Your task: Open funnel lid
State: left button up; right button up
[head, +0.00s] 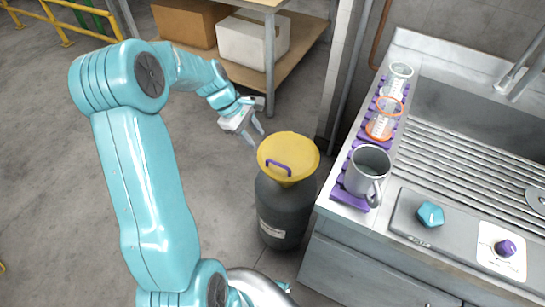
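A yellow funnel lid (300,147) sits flat and closed on top of a dark grey drum (283,215). A purple handle (278,168) stands on the lid near its front edge. My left gripper (255,136) is up and to the left of the lid, with its fingers apart and nothing between them. It looks clear of the lid and the handle. The funnel under the lid is mostly hidden.
A steel sink counter (408,200) stands right of the drum. On it are a metal jug (366,172), clear beakers (381,118) on a purple rack, a blue object (430,214) and a purple knob-like object (505,248). Shelving with boxes (252,38) stands behind. Floor left of the drum is clear.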

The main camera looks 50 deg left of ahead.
aim_at(273, 161)
pick_arm(q)
jog(key=x, duration=1.1)
jog(key=shift+f+b, duration=0.1)
jog(key=shift+b, duration=0.3)
jog(key=shift+c, duration=0.3)
grip_shut()
